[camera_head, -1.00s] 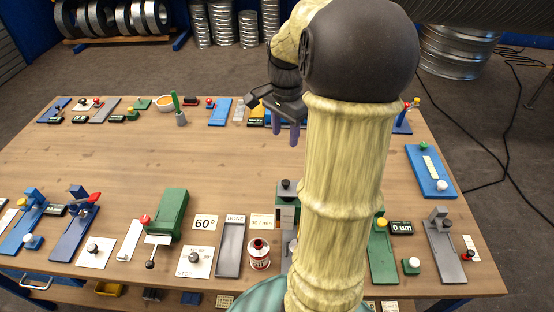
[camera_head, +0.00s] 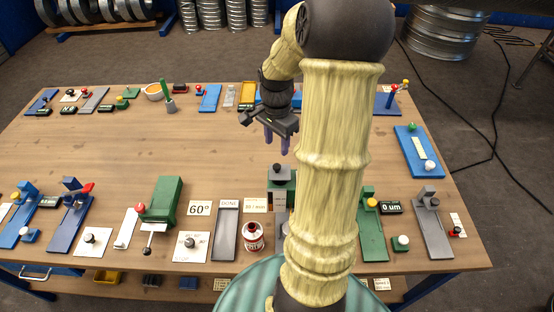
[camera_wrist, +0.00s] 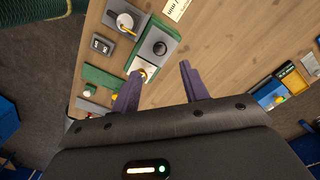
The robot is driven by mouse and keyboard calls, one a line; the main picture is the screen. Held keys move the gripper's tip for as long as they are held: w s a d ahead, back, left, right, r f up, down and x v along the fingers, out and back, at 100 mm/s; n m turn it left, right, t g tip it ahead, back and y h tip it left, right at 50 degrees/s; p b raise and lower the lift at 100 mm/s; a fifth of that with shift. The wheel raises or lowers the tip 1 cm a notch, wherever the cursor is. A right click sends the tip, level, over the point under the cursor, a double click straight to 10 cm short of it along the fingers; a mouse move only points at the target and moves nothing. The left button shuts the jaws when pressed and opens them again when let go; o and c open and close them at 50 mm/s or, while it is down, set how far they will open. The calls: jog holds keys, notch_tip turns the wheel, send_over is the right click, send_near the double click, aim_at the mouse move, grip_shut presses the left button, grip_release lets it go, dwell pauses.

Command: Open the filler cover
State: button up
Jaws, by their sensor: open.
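No part is plainly marked as the filler cover, and I cannot tell which one it is. A green device with a dark round knob (camera_head: 277,172) stands near the front middle of the table, partly hidden by my arm. A green block with a black knob (camera_wrist: 160,47) shows in the wrist view, with a pale plate and a small brass-coloured part (camera_wrist: 142,74) at its end. My gripper (camera_head: 277,141) is open and empty above the table, behind the green device in the head view. Its purple fingers (camera_wrist: 160,78) are spread apart in the wrist view and appear to touch nothing.
A red-and-white can (camera_head: 253,237) stands at the table front beside a grey tray (camera_head: 226,234). A green press with a lever (camera_head: 164,202) is further left. Several fixtures line the table edges. The wooden middle (camera_head: 150,140) is clear.

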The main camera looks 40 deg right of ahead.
aim_at(277, 165)
notch_tip(277, 165, down, 9)
jog(key=shift+r+p, duration=0.1)
jog(key=shift+p, duration=0.45)
grip_shut()
